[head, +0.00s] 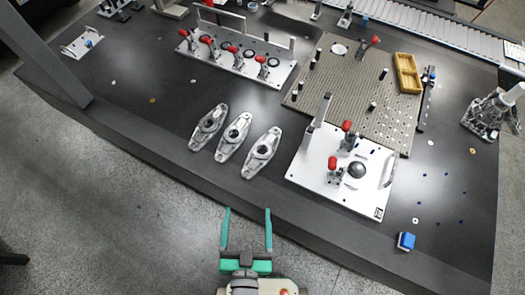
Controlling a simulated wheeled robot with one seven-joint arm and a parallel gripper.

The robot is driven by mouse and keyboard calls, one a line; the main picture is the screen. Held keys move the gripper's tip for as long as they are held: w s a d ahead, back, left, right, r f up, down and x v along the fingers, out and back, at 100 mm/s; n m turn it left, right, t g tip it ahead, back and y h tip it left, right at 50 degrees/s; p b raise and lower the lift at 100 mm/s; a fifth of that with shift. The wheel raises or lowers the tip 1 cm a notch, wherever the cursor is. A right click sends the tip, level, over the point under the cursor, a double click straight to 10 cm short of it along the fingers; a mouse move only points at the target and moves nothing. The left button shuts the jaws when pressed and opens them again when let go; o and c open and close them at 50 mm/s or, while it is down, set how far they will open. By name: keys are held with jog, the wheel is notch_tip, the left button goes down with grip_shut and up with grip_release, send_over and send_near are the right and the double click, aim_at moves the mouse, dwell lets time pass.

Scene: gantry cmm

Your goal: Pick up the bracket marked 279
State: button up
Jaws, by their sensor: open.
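Three similar silvery metal brackets lie side by side near the front edge of the dark table: a left bracket (208,127), a middle bracket (233,137) and a right bracket (261,153). Each is long and narrow with a round raised centre. No number is legible on any of them, so I cannot tell which is marked 279. My gripper (247,212), with two green fingers, is open and empty. In the picture it sits below the brackets, around the table's front edge, apart from all of them.
A white fixture plate (312,170) with red-handled clamps stands right of the brackets. A clamp fixture (270,73) is behind them. A perforated plate (345,100) holds a yellow tray (407,73). A blue block (406,241) lies at front right. The table left of the brackets is mostly clear.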

jog(key=w+a+r+n+y, duration=0.2)
jog(key=w+a+r+y, duration=0.1)
jog(key=w+a, duration=0.55)
jog(key=w+a+r+n+y, duration=0.1)
jog(key=w+a+r+y, duration=0.3)
jog(key=w, duration=0.7)
jog(key=w+a+r+n+g+y, duration=0.3)
jog(key=w+a+r+n, duration=0.15)
jog(key=a+n, duration=0.25)
jog(key=w+a+r+n+g+y, duration=0.25)
jog(key=w+a+r+n, duration=0.2)
jog(key=a+n, duration=0.3)
jog(key=n+g+h, duration=1)
jog(key=n+h, duration=0.3)
send_over(262, 148)
jog(key=s, duration=0.2)
notch_tip(262, 148, down, 15)
jog(key=shift+y, duration=0.25)
notch_tip(262, 148, down, 10)
jog(key=shift+d+f, duration=0.1)
jog(key=c, duration=1.6)
